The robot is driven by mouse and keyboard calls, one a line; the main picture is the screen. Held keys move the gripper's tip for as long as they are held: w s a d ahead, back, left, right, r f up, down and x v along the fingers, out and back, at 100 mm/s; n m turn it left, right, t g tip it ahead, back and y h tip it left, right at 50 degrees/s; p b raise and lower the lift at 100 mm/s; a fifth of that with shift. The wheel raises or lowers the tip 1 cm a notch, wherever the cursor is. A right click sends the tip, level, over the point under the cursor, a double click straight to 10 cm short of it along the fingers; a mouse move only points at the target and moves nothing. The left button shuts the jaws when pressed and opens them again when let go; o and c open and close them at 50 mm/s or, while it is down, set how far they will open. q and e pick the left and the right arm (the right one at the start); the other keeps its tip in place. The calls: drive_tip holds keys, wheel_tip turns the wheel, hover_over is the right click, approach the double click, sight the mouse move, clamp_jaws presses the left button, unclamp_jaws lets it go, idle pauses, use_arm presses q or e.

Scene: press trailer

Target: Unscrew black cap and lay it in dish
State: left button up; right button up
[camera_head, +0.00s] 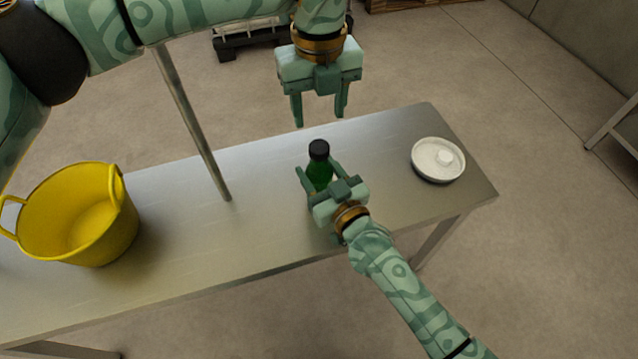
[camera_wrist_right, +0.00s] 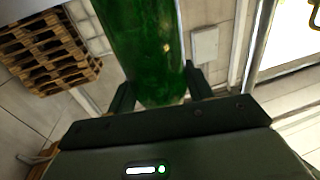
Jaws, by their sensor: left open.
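A green bottle (camera_head: 319,176) with a black cap (camera_head: 319,149) stands upright on the steel table. The cap is on top of the bottle. My right gripper (camera_head: 318,172) has its fingers on both sides of the bottle's body, below the cap, and is shut on it. The bottle (camera_wrist_right: 145,50) fills the gap between the fingers in the right wrist view. My left gripper (camera_head: 320,115) is open and empty, above and behind the cap, fingers pointing down. A round white dish (camera_head: 438,175) lies on the table to the right, with a small pale item inside.
The steel table (camera_head: 255,240) has bare space between the bottle and a yellow bucket (camera_head: 80,215) at the left, and between the bottle and the dish. A thin metal post (camera_head: 190,120) rises from the table left of the bottle. Pallets stand on the floor behind.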

sight(319, 146)
use_arm(q)
drive_tip(key=shift+r, duration=0.15)
use_arm(e)
clamp_jaws()
use_arm(q)
drive_tip(key=shift+w+a+m, duration=0.1)
drive_tip(key=shift+m, duration=0.2)
drive_tip(key=m, duration=1.9)
drive_tip(key=shift+m, duration=0.4)
drive_tip(key=m, duration=1.4)
drive_tip(key=shift+m, duration=0.3)
drive_tip(key=m, duration=0.4)
drive_tip(key=shift+m, duration=0.4)
drive_tip(key=shift+f+m, duration=0.3)
drive_tip(key=shift+f, duration=0.4)
wheel_tip(319, 146, down, 7)
drive_tip(key=shift+r, duration=0.1)
